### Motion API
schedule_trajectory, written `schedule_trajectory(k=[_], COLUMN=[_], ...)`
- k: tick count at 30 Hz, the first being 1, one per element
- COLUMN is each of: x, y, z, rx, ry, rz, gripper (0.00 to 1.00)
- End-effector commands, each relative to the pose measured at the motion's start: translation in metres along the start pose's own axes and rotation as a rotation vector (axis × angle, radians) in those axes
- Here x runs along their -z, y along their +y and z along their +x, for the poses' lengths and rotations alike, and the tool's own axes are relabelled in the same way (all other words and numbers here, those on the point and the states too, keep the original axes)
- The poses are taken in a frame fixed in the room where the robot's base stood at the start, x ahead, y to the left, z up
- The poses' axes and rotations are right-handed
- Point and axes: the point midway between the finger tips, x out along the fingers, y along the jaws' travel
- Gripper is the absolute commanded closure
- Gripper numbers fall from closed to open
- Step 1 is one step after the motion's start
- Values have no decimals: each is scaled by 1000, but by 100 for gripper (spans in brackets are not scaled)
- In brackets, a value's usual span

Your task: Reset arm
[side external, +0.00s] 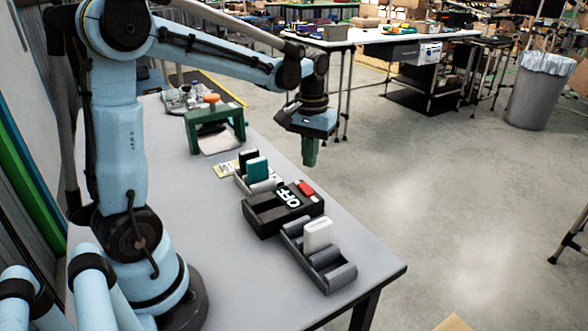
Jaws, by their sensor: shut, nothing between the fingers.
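My arm reaches over the grey table from the left in the side external view. My gripper (310,152), with green fingers pointing down, is shut and empty. It hangs in the air above and beyond the far right edge of the table, apart from every object. Below it and to the left are the tilted cartons: a white carton (318,234) in a grey holder (335,278), and a teal carton (257,169) and a black carton (248,156) in another light holder (266,186).
A black box (262,222) marked "OFF", with a red part (306,188), sits between the two holders. A green stand (215,128) with an orange knob is farther back. The table (180,190) is bare near my base. A bin (541,92) stands on the floor.

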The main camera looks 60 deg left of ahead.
Motion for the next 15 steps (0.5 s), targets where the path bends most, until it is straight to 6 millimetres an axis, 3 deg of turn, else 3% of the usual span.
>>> schedule_trajectory(k=[10, 15], x=[-1, -13], y=[0, 7], z=[-2, -9], rx=[-1, -14], ry=[2, 54], rz=[2, 50], gripper=[100, 100])
